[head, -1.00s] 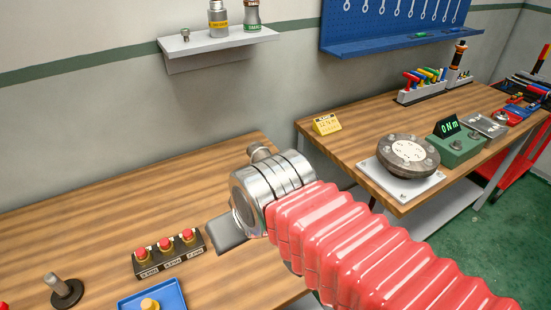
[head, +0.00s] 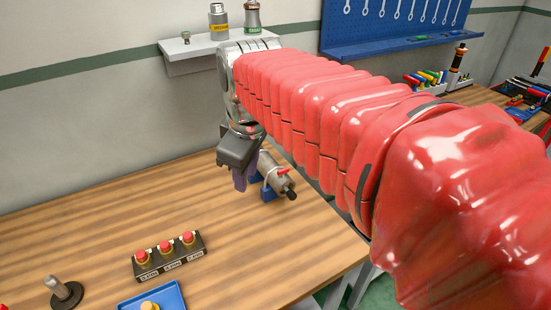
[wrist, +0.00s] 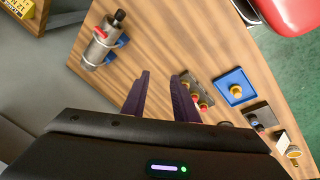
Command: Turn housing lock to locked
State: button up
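A grey metal cylinder (head: 272,176), which looks like the housing, lies in blue supports on the wooden table. It has a small red lever (head: 283,171) and a black end knob (head: 290,194). The wrist view shows the cylinder (wrist: 98,50) at upper left, with its red lever (wrist: 100,31) near the black end. My gripper (head: 242,182) points down just left of the cylinder in the head view. In the wrist view my gripper (wrist: 160,90) has its two purple fingers apart, with nothing between them. The lever's lock marking cannot be read.
A black box with red buttons (head: 168,255) and a blue tray (head: 165,300) sit nearer on the table, with a post (head: 62,290) at left. A wall shelf (head: 195,45) with bottles is behind my arm. Bare tabletop lies left of my gripper.

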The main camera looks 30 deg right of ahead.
jog(key=w+d+r+n+g, duration=0.2)
jog(key=w+d+n, duration=0.3)
jog(key=w+d, duration=0.25)
jog(key=n+g, duration=0.1)
jog(key=n, duration=0.5)
send_over(283, 169)
jog(key=shift+f+y, duration=0.3)
jog(key=shift+f, duration=0.45)
notch_tip(283, 169, down, 14)
jog(key=shift+r, duration=0.1)
jog(key=shift+c, duration=0.7)
grip_shut()
